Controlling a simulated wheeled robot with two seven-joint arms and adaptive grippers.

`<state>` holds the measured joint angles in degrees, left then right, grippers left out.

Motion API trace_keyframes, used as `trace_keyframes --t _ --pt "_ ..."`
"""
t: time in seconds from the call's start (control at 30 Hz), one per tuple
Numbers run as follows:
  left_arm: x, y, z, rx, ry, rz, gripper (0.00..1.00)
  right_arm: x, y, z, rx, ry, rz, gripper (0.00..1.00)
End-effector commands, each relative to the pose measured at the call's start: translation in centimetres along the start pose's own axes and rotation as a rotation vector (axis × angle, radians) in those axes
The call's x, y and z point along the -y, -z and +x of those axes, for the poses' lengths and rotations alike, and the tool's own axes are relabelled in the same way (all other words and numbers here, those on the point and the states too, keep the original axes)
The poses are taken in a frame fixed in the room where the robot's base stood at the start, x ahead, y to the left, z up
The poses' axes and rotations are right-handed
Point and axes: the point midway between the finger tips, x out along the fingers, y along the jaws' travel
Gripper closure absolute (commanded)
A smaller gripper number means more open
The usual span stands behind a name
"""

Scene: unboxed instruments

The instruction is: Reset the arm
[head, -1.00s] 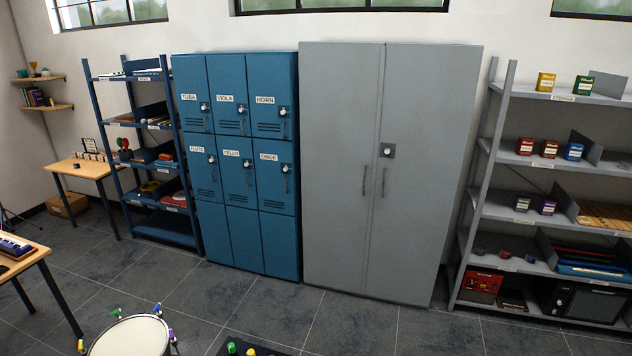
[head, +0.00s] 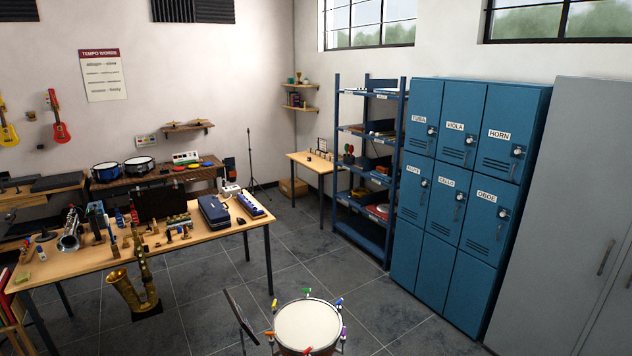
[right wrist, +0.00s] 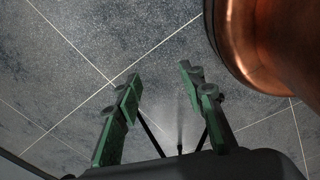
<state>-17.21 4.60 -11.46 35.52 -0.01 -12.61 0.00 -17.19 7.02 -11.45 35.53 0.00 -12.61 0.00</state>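My right gripper (right wrist: 158,88) shows in the right wrist view with its two green fingers apart and nothing between them. It hangs over the grey tiled floor. A shiny copper-coloured rounded body (right wrist: 265,45) is close to the right finger, apart from it as far as I can see. Neither gripper shows in the head view, and my left gripper is in no view.
A drum (head: 307,324) with coloured lugs stands at the front. A long table (head: 190,240) with instruments is at the left, a saxophone (head: 132,290) before it. Blue lockers (head: 455,190), a blue shelf (head: 362,225) and a grey cabinet (head: 570,210) line the right.

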Motion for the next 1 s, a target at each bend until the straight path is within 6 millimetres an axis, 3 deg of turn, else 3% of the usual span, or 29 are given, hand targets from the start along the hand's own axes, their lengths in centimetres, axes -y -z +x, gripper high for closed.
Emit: trace_keyframes --t 0.03,0.1,0.17,0.53,0.7,1.0 --pt "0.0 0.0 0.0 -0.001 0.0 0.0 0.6 2.4 0.5 0.2 -0.006 0.025 0.01 0.64" --pt "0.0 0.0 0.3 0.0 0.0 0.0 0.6 4.8 0.9 0.6 -0.01 0.048 0.021 0.64" --pt "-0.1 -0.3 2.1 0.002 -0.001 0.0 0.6 4.0 0.3 2.3 -0.004 0.04 0.017 0.64" --pt "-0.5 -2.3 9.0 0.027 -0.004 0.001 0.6 4.7 -1.7 9.2 0.02 0.043 0.015 0.64" --pt "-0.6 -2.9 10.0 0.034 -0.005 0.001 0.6 4.8 -2.0 10.2 0.025 0.043 0.015 0.64" --pt "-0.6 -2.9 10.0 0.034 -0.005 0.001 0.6 4.8 -2.0 10.3 0.025 0.043 0.015 0.64"
